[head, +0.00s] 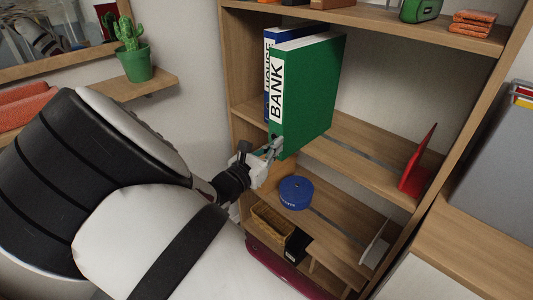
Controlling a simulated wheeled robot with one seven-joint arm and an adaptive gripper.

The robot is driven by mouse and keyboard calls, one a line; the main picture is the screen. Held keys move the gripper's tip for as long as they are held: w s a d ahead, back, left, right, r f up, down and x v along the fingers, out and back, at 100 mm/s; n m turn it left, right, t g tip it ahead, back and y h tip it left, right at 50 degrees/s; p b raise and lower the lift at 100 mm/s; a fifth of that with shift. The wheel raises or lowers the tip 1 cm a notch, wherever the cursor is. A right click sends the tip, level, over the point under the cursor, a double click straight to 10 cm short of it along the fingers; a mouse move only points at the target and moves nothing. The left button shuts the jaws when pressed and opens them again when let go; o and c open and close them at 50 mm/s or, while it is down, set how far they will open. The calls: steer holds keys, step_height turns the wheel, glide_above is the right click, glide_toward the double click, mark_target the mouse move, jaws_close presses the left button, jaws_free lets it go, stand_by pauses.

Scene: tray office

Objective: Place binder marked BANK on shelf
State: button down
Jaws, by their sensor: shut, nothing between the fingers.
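The green binder marked BANK (312,88) stands upright on the middle shelf (365,157) of the wooden shelf unit, with its white label facing me. Its lower front corner seems to reach the shelf's front edge or a little past it; I cannot tell exactly. A blue binder (268,75) with a partly hidden label stands just left of it. My gripper (274,148) is shut and empty at the lower front of the green binder's spine. Whether its fingertips touch the binder is not clear.
A red bookend (416,165) stands on the right of the same shelf, with bare shelf between it and the binder. Below are a blue round tin (296,192) and a wicker basket (272,226). A potted cactus (135,60) sits on a small wall shelf at left.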

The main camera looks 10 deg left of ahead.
mark_target(298, 126)
steer(key=shift+w+d, duration=0.1)
steer(key=shift+w, duration=0.05)
steer(key=x, duration=1.2)
steer(key=shift+w, duration=0.1)
